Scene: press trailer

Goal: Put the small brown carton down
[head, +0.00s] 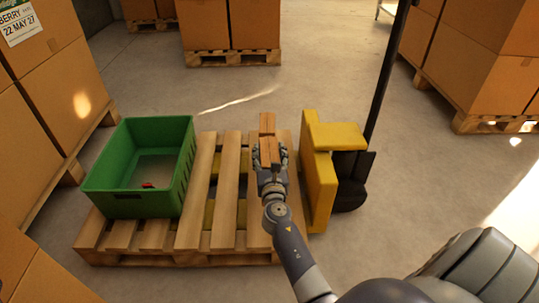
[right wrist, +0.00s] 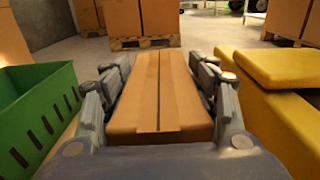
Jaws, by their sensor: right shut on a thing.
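The small brown carton (head: 267,124) is in my right gripper (head: 270,154), over the right part of the wooden pallet (head: 225,200). In the right wrist view the carton (right wrist: 160,95) lies lengthwise between the two fingers of my right gripper (right wrist: 160,100), which are shut on its sides. A dark strip runs along its top. Whether its underside touches anything is hidden. My left gripper is not in view.
A green crate (head: 120,158) stands on the pallet's left side with a small red item (head: 148,185) inside. A yellow pallet truck (head: 320,185) adjoins the pallet's right side. Stacked large cartons (head: 60,80) stand at left, back and right.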

